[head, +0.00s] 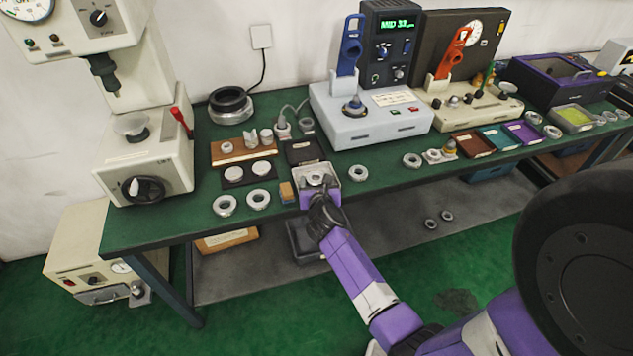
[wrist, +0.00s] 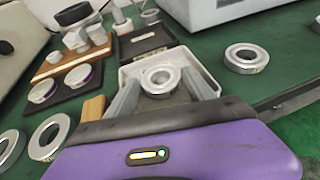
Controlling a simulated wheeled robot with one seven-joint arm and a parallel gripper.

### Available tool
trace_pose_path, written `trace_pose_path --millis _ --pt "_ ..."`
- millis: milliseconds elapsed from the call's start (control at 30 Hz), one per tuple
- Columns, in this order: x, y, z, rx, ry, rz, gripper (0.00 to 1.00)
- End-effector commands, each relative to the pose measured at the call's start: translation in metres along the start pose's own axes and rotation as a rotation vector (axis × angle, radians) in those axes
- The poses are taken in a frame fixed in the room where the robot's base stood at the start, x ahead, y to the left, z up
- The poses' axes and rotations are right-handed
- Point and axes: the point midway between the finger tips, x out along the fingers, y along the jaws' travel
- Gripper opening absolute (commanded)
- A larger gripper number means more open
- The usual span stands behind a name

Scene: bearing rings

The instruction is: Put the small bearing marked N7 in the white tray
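The white tray (head: 333,186) stands near the bench's front edge; it also shows in the wrist view (wrist: 128,75). A small steel bearing ring (wrist: 160,80) lies in it, seen also in the head view (head: 317,179). No N7 mark is readable on it. My gripper (wrist: 160,78) is over the tray with its two grey fingers apart, one on each side of this bearing. The fingers look open, with narrow gaps to the ring. In the head view my gripper (head: 318,190) partly covers the tray's front.
Loose bearings lie right of the tray (head: 358,172) and left of it (head: 258,199). A wooden block (head: 287,192) stands close at the tray's left. A dark box (head: 304,152) is behind it, and a grey-white tester (head: 370,125) stands behind right.

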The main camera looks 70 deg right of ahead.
Motion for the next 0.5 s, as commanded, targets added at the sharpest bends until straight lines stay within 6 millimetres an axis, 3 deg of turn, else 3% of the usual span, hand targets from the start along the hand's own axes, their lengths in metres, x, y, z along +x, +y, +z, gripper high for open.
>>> trace_pose_path --millis 233,500 --pt "-0.003 -0.002 0.003 0.002 0.007 -0.005 0.64" --pt "-0.051 0.000 0.001 0.000 0.006 0.000 0.64"
